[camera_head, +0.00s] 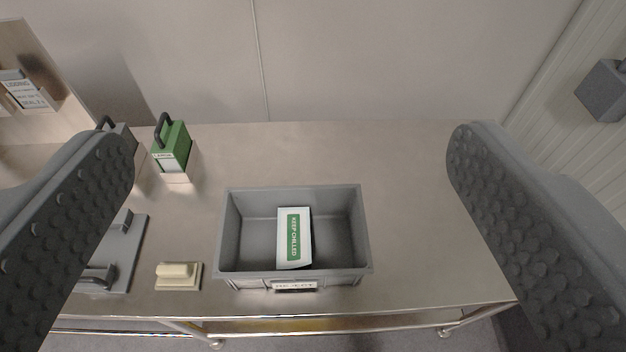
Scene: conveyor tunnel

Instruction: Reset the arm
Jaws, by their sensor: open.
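My gripper (290,165) is open and empty, with its two dark studded fingers wide apart at the left and right of the view. It is above the metal table (410,200), and nothing is between the fingers at their height. Below, between the fingers in the picture, a grey crate (364,235) stands on the table. A white packet with a green "KEEP CHILLED" label (294,238) lies inside the crate, apart from my gripper.
A green block with a dark handle (172,145) stands at the back left. A small cream block (178,275) and a grey plate with handles (120,250) lie at the front left. A grey box (603,90) is on the right wall. The table right of the crate is clear.

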